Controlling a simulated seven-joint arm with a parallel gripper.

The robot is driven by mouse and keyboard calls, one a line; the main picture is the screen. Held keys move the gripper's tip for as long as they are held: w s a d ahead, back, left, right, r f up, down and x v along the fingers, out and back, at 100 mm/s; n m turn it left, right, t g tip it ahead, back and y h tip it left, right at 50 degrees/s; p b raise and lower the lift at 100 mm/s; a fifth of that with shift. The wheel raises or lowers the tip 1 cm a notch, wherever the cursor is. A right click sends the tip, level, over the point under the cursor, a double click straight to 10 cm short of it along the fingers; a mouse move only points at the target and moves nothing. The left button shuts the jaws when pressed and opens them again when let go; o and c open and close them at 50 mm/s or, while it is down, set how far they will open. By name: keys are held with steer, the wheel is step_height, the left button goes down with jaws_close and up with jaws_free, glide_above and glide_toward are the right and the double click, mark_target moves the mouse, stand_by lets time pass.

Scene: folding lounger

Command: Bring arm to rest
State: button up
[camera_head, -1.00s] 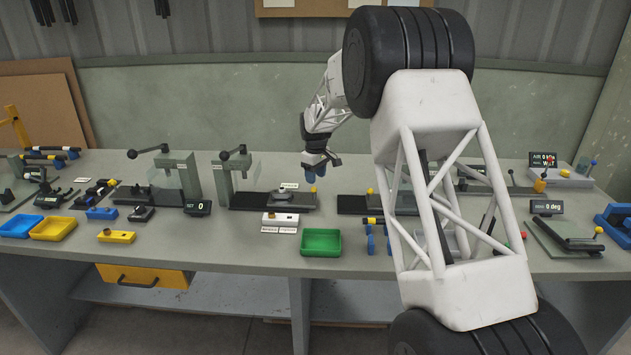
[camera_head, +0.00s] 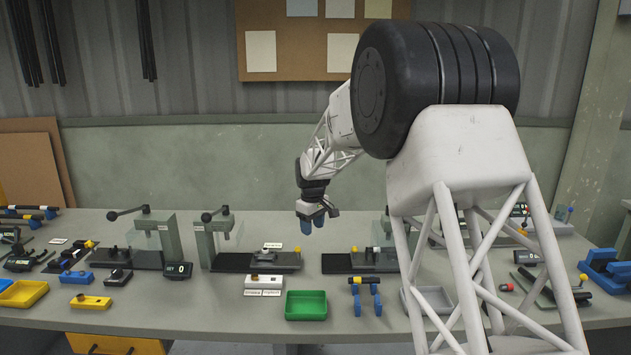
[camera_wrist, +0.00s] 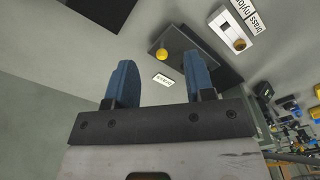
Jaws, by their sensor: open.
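My gripper (camera_head: 313,222) hangs over the workbench (camera_head: 225,300), with its two blue fingers pointing down. The fingers are apart and empty. In the wrist view, my gripper (camera_wrist: 155,88) shows its blue fingers spread with nothing between them. Beyond them is a dark plate with a yellow knob (camera_wrist: 162,55) and a small white label. My arm stands at the right of the head view and hides part of the bench behind it.
A green tray (camera_head: 306,305) lies near the front of the bench, with a blue-legged stand (camera_head: 366,297) to its right. Lever presses (camera_head: 214,235) stand at the left. Yellow (camera_head: 22,293) and blue trays sit far left. A blue fixture (camera_head: 605,270) is at the right.

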steer(key=s+d+r+m, duration=0.2)
steer(key=s+d+r, duration=0.25)
steer(key=s, duration=0.45)
steer(key=s+d+r+m+t, duration=0.1)
steer(key=s+d+r, duration=0.35)
steer(key=s, duration=0.55)
steer(key=s+d+r+m, duration=0.2)
steer(key=s+d+r, duration=0.25)
steer(key=s, duration=0.45)
steer(key=s+d+f+m, duration=0.1)
steer(key=s+d, duration=0.1)
steer(key=s, duration=0.8)
steer(key=s+d+f+m, duration=0.2)
steer(key=s, duration=0.8)
steer(key=s+d+f+m+t, duration=0.1)
steer(key=s+d+m, duration=0.1)
steer(key=s, duration=0.8)
steer(key=shift+s+f, duration=0.3)
steer(key=shift+s, duration=0.05)
